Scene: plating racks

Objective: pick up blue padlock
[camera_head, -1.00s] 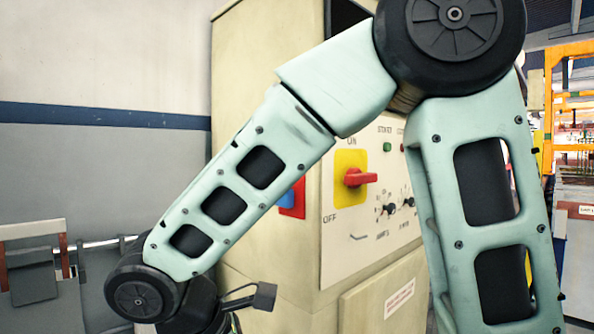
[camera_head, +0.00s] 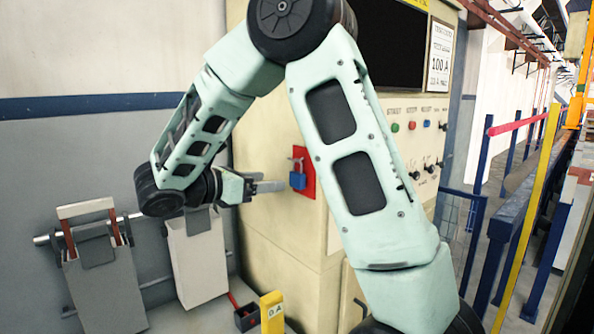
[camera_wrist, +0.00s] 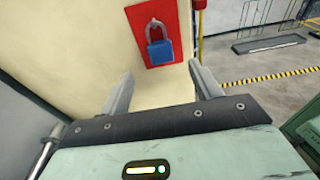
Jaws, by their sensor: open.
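The blue padlock (camera_head: 298,180) hangs by its grey shackle on a red plate (camera_head: 308,160) on the side of the cream cabinet. In the wrist view the padlock (camera_wrist: 160,52) shows upright, ahead of my fingers and centred between them, on the red plate (camera_wrist: 140,20). My gripper (camera_head: 268,187) is open and empty, just left of the padlock in the head view, with its fingers pointing toward it. In the wrist view my gripper (camera_wrist: 158,82) has its two grey fingers spread wide, with a gap between them and the padlock.
The cream cabinet (camera_head: 270,235) has knobs and buttons on its front face. Two grey containers hang on a rail at left, one of them pale (camera_head: 197,258). A yellow post (camera_head: 272,312) stands low in front. Blue railings (camera_head: 470,215) stand at right.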

